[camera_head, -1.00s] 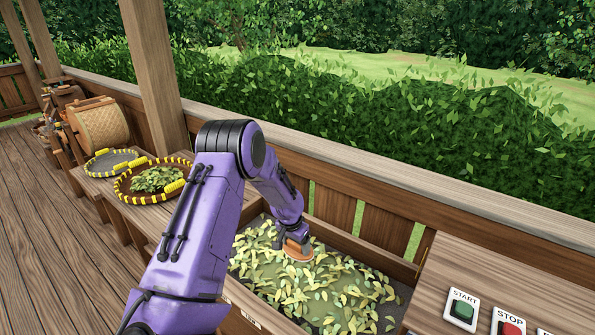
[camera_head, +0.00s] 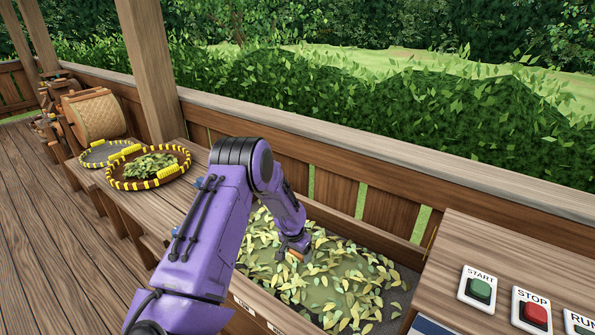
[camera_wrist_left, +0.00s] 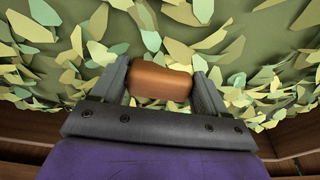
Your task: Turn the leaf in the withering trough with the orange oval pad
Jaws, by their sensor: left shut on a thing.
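The withering trough (camera_head: 405,308) is a wooden box with a layer of loose green and yellow leaf (camera_head: 345,290) in it. My left gripper (camera_head: 296,248) is low over the leaf inside the trough. In the left wrist view my left gripper (camera_wrist_left: 160,85) is shut on an orange-brown block (camera_wrist_left: 160,82), which looks like the grip of the orange oval pad (camera_head: 295,256). Leaf lies all around it, and a barer green patch shows beyond. The pad's underside is hidden, so I cannot tell whether it touches the leaf. My right gripper does not show.
Two round trays with yellow-banded rims stand on the bench at left; the nearer tray (camera_head: 112,183) holds leaf, the farther tray (camera_head: 92,156) looks empty. A woven drum (camera_head: 92,115) stands behind. A panel with START (camera_head: 480,290) and STOP (camera_head: 534,314) buttons is at right.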

